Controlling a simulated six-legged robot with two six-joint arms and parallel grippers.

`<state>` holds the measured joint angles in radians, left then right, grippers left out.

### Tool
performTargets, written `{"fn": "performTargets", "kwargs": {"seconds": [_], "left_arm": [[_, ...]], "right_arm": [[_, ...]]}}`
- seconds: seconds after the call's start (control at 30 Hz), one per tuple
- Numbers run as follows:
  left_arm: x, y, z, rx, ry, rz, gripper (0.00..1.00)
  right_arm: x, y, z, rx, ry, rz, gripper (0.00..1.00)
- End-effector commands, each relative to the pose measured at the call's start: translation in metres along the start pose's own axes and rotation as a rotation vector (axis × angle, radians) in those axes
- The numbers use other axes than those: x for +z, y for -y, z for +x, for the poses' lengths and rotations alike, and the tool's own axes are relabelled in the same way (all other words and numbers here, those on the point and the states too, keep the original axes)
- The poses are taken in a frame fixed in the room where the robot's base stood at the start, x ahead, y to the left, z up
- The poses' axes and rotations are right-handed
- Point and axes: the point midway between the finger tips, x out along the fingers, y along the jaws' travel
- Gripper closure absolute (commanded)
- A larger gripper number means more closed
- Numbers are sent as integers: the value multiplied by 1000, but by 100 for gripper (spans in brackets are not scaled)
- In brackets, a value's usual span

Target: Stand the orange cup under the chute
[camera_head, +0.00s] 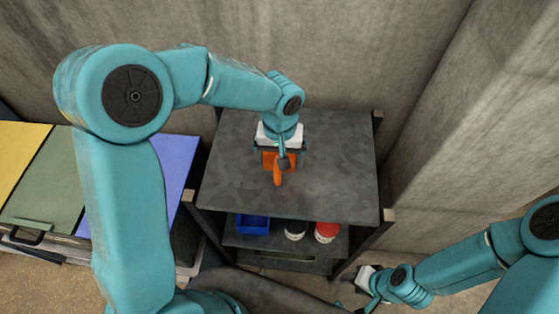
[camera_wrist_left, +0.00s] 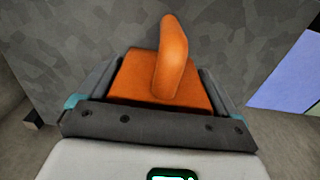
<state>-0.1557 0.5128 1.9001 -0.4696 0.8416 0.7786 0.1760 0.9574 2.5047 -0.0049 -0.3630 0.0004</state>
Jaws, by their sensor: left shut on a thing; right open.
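The orange cup (camera_head: 278,174) shows in the head view at the dark shelf top, partly hidden by my left gripper (camera_head: 279,156). In the left wrist view the orange cup (camera_wrist_left: 171,62) sits between the two fingers, with its upright handle standing out. My left gripper is shut on it. I cannot tell whether the cup touches the shelf top. My right gripper (camera_head: 358,289) is at the lower right, low in front of the shelf, open and apart from the cup. I cannot make out a chute in either view.
The dark shelf top (camera_head: 338,165) is otherwise bare. Below it, a blue bin (camera_head: 252,224), a dark-and-white container (camera_head: 295,231) and a red-and-white container (camera_head: 327,232) stand on a lower shelf. Coloured panels (camera_head: 45,180) lie at left. Concrete walls close off the back and right.

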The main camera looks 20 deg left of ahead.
Motion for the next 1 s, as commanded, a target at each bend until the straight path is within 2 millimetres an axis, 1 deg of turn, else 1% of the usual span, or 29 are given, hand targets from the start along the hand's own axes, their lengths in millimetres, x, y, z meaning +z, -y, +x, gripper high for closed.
{"fn": "performTargets", "kwargs": {"seconds": [0.03,0.1,0.17,0.43,0.57,0.6,0.63,0.87,0.93,0.97,1.0], "left_arm": [[1,1,10,-3,5,-2,40],[0,2,20,-3,4,-3,40],[0,1,25,-1,2,-2,40],[0,1,27,0,1,-3,40],[0,1,31,0,0,-3,40],[0,1,31,0,1,-2,4],[0,1,30,0,1,-2,0],[0,1,28,-1,1,-3,0],[0,1,23,-1,1,-3,0],[0,1,22,0,-1,-3,0],[-1,1,16,1,-5,-3,0]], "right_arm": [[0,0,-1,0,0,0,57],[0,0,-1,0,0,0,57],[0,0,-1,0,0,0,57],[0,0,-1,0,0,0,57],[0,-1,4,0,0,0,57],[0,-1,4,0,0,0,57],[0,-1,3,0,0,0,57],[0,0,1,0,0,0,57],[0,2,-4,0,0,0,57],[0,1,-2,0,0,0,57],[0,0,-1,0,0,0,57]]}}
